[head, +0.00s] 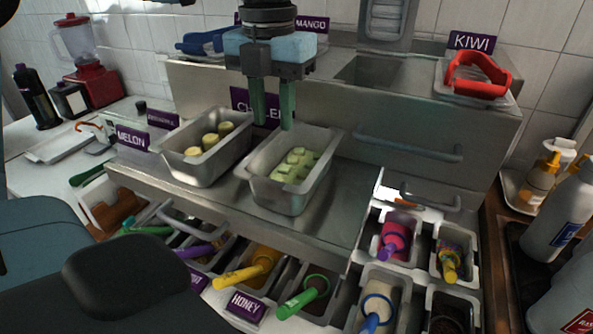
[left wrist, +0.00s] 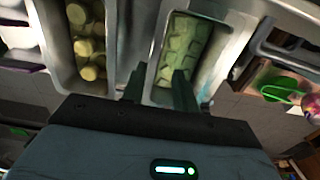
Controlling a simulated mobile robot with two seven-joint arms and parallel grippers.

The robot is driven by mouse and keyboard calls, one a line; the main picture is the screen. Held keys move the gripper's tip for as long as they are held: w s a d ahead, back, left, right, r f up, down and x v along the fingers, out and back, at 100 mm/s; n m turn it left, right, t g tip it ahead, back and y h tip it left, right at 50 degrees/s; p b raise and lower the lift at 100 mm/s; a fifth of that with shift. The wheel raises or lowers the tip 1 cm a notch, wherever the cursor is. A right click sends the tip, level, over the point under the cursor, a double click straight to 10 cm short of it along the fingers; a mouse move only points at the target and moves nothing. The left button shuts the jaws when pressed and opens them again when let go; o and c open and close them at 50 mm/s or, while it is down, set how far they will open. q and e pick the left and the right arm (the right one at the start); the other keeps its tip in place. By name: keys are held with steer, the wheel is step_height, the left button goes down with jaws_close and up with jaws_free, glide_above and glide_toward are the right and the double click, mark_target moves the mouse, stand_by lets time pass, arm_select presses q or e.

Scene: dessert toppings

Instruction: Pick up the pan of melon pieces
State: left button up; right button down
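The metal pan of pale green melon pieces (head: 262,186) sits on the steel counter in the head view, right of a similar pan. Green cubes (head: 295,165) lie in it. The left wrist view shows the same pan (left wrist: 211,62) with its cubes. My left gripper (head: 273,126) points down at the pan's back left corner, its two greenish fingers apart with nothing between them that I can make out. In the left wrist view the gripper (left wrist: 160,88) has one finger over the cubes and one left of the pan. Whether they touch the rim is unclear. My right gripper is not in view.
A second pan (head: 172,167) with yellowish round pieces stands close on the left. Behind is a steel ledge with a red-handled item (head: 478,76). In front, lower, are topping trays with coloured spoons (head: 300,300). Bottles (head: 555,215) stand at the right.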

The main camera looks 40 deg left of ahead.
mark_target(271, 143)
arm_select(q)
steer(key=shift+s+f, duration=0.2)
steer(key=shift+f, duration=1.25)
steer(key=shift+s+f, duration=0.15)
steer(key=shift+f, duration=1.3)
steer(key=shift+c, duration=0.2)
jaws_close()
